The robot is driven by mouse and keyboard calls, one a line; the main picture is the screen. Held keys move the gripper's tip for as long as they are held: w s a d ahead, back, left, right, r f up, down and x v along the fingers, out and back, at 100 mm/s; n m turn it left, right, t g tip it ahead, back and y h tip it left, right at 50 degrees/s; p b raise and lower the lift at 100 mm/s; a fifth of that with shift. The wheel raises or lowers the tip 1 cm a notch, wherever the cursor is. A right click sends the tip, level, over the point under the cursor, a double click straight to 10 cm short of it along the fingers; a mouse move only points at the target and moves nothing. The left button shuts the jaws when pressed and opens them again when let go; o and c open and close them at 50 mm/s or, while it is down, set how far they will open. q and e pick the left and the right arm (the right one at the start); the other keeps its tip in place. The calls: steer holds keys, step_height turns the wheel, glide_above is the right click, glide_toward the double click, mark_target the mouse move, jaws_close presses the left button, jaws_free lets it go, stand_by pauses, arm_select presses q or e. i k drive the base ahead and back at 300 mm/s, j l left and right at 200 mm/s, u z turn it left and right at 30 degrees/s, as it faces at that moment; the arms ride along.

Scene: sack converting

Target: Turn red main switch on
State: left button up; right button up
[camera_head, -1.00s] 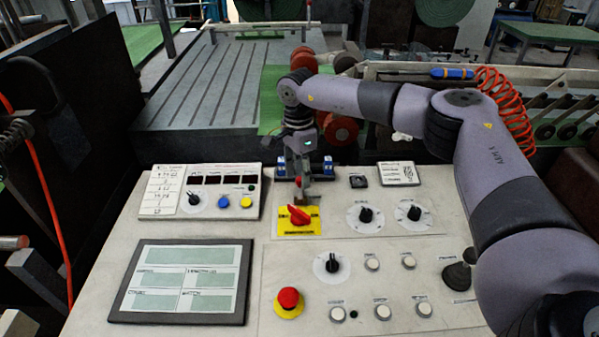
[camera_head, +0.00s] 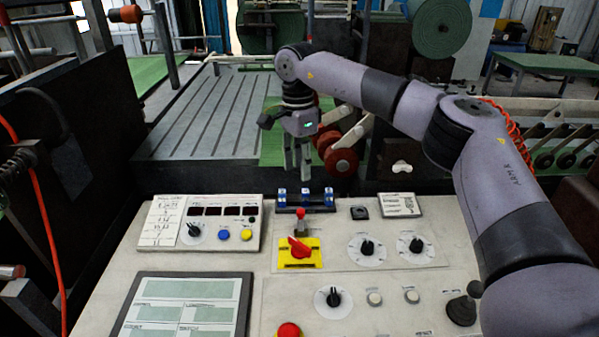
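The red main switch (camera_head: 299,248) is a red rotary handle on a yellow plate (camera_head: 284,262) at the upper middle of the control panel. Its handle lies slanted, from upper left to lower right. My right gripper (camera_head: 299,176) points down above and beyond the panel's back edge, clear of the switch. Its two fingers show a narrow gap with nothing between them. My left gripper is not in view.
A small lever with a red knob (camera_head: 300,213) stands just behind the switch, before a dark strip with blue parts (camera_head: 318,199). Black dials (camera_head: 367,247) sit to the right. A red emergency button (camera_head: 289,330) is at the bottom edge.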

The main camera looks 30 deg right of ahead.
mark_target(298, 250)
steer(key=k+j, duration=0.3)
steer(key=k, duration=0.15)
steer(key=k+j, duration=0.65)
steer(key=k, duration=0.25)
